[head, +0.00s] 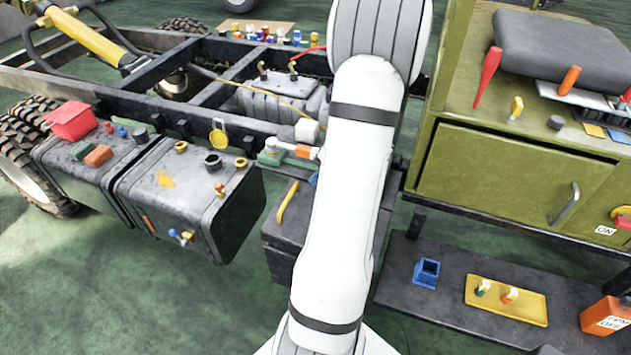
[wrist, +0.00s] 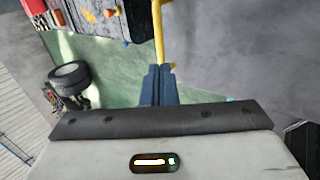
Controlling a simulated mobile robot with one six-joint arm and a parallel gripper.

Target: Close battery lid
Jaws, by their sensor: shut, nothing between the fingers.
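The battery box (head: 271,235) is a dark grey case below the chassis rail in the head view, partly hidden behind my arm. Its lid (head: 300,208) is a dark panel with a yellow handle (head: 288,201). In the wrist view the yellow handle (wrist: 158,32) runs down along the edge of a wide dark grey surface (wrist: 235,50), which looks like the lid. My gripper (wrist: 159,72) is shut and empty, its blue-grey fingers together at the near end of the handle. I cannot tell whether they touch it. The lid's exact angle is unclear. My arm hides the gripper in the head view.
A dark tank (head: 190,190) with caps and small items stands left of the battery box. The green cabinet (head: 500,180) is at the right, above a low dark shelf (head: 400,285) with a blue holder and yellow tray. Green floor is open at the lower left.

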